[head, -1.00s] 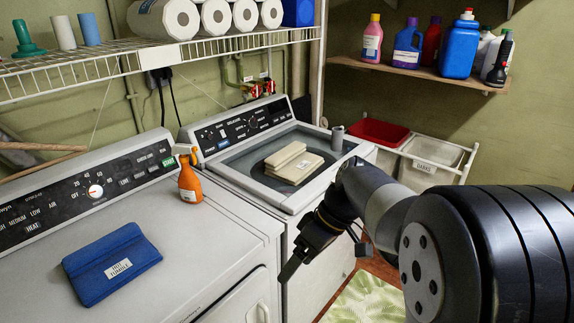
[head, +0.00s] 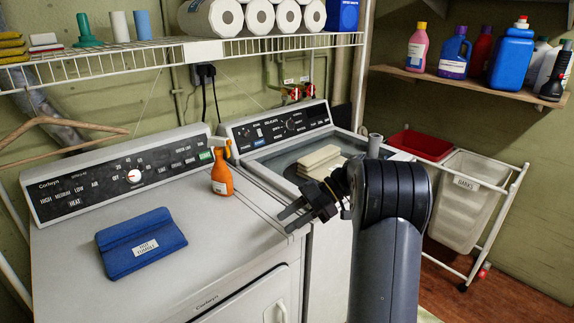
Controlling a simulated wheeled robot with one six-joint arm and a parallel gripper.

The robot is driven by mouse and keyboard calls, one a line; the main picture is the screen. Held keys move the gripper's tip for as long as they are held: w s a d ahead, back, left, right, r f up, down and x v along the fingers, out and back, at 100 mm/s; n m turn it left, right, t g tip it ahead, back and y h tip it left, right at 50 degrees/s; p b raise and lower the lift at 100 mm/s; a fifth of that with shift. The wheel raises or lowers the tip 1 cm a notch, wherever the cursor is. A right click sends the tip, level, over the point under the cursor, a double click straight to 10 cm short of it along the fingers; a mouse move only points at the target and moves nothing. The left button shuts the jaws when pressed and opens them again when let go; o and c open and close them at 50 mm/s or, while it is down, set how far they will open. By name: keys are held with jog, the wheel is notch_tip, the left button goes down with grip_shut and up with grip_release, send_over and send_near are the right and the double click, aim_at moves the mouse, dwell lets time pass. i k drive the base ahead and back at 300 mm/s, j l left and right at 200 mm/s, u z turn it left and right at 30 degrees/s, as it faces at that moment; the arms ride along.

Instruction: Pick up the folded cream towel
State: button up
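The folded cream towel (head: 320,160) lies on the dark glass top of the right-hand machine (head: 265,165), toward its back. My arm hides its right and lower part. My gripper (head: 288,218) is in front of and below the towel in the picture, near the front edges of the two machines. Its fingers point left, look apart and hold nothing. The gripper is clear of the towel.
A blue folded cloth (head: 140,240) and an orange bottle (head: 221,175) sit on the left machine (head: 200,255). A wire shelf (head: 150,62) with paper rolls hangs above. A grey cylinder (head: 375,145) stands by the towel. A bin cart (head: 475,190) is at right.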

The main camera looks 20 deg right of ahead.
aim_at(317, 165)
jog(key=i+l+u, duration=0.25)
jog(key=l, duration=0.15)
jog(key=l+u, duration=0.25)
jog(key=l, duration=0.2)
jog(key=i+l+u, duration=0.25)
jog(key=l, duration=0.25)
jog(key=l+u, duration=0.25)
jog(key=l, duration=2.25)
jog(key=i+u, duration=0.05)
jog(key=i, duration=0.05)
